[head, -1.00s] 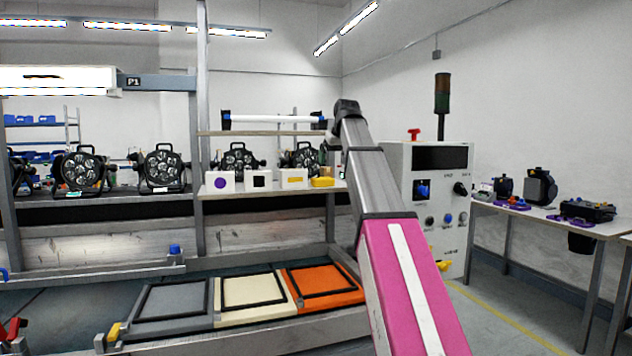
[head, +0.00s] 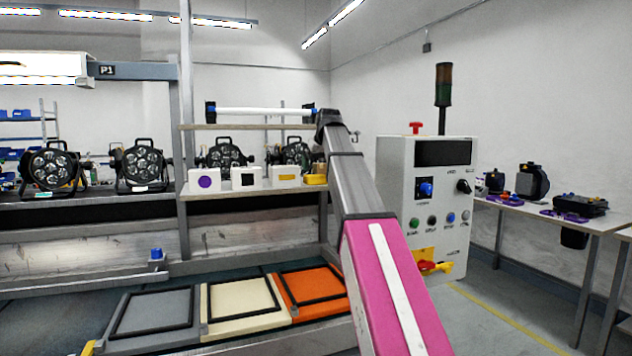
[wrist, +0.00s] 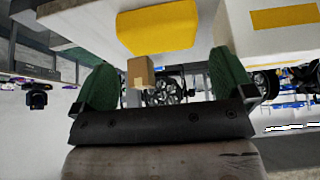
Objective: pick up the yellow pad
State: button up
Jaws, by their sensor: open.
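The yellow pad (head: 316,179) lies at the right end of a shelf, right of a white box with a yellow mark (head: 286,177). In the wrist view the pad (wrist: 158,32) is large at the top centre, on a pale surface. My gripper (wrist: 163,66) shows there with two green fingers spread wide and nothing held. The pad appears above the gap between the fingers, apart from them. A small tan block (wrist: 140,72) shows in that gap. In the head view my gripper cannot be made out behind my arm.
An upper shelf (head: 250,126) lies above. A control cabinet (head: 425,205) stands to the right. Coloured trays (head: 240,300) lie below.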

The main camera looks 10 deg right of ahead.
aim_at(316, 175)
jog(key=x, duration=0.5)
jog(key=c, duration=0.7)
jog(key=shift+r, duration=0.1)
notch_tip(316, 175, up, 10)
jog(key=o, duration=0.4)
jog(key=shift+c, duration=1.2)
